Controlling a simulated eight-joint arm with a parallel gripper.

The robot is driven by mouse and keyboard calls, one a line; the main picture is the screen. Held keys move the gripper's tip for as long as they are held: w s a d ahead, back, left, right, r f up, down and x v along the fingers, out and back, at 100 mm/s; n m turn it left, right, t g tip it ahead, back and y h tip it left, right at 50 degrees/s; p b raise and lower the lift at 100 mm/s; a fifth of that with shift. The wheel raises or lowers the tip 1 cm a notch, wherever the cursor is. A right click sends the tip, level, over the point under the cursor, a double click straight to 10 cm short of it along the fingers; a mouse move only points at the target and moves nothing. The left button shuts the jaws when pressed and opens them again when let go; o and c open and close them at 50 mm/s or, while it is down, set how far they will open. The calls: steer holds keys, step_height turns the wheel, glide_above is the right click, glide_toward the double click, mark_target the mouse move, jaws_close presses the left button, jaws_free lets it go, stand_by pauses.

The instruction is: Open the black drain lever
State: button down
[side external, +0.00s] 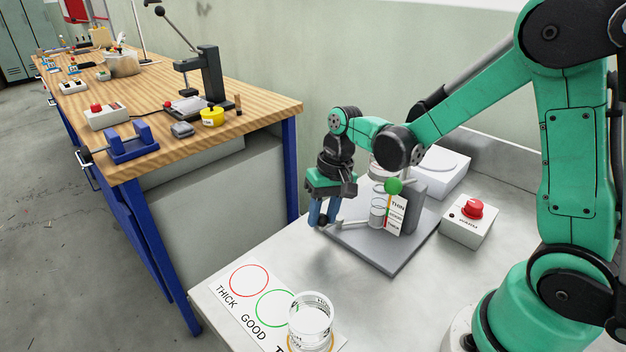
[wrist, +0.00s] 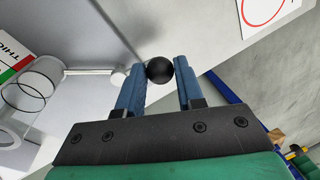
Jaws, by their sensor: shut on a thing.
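The black drain lever shows in the wrist view as a black ball knob (wrist: 159,69) between my two blue fingertips, with a pale rod (wrist: 95,72) to its left. My gripper (side external: 320,222) is shut on the knob at the front left of the grey stand plate (side external: 395,262); it also shows in the wrist view (wrist: 159,78). In the side view the rod (side external: 352,222) runs right from my fingers towards a clear cylinder (side external: 378,212), roughly level. The fingers partly hide the knob there.
A white box with a red button (side external: 472,210) stands right of the plate. At the front, a clear cup (side external: 311,318) stands on a card with coloured rings (side external: 249,281). A wooden bench (side external: 262,103) with tools is at the left, across a gap.

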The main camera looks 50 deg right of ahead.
steer(key=c, duration=0.9)
jaws_free()
steer(key=shift+o, duration=0.2)
steer(key=r, duration=0.2)
steer(key=d+r, duration=0.1)
steer(key=r, duration=0.2)
steer(key=shift+s+r, duration=0.2)
steer(key=shift+r, duration=0.05)
steer(key=s+a+r+n+t+h, duration=0.2)
steer(key=s+r+n+t, duration=0.2)
steer(key=s+t, duration=0.2)
steer(key=shift+a, duration=0.15)
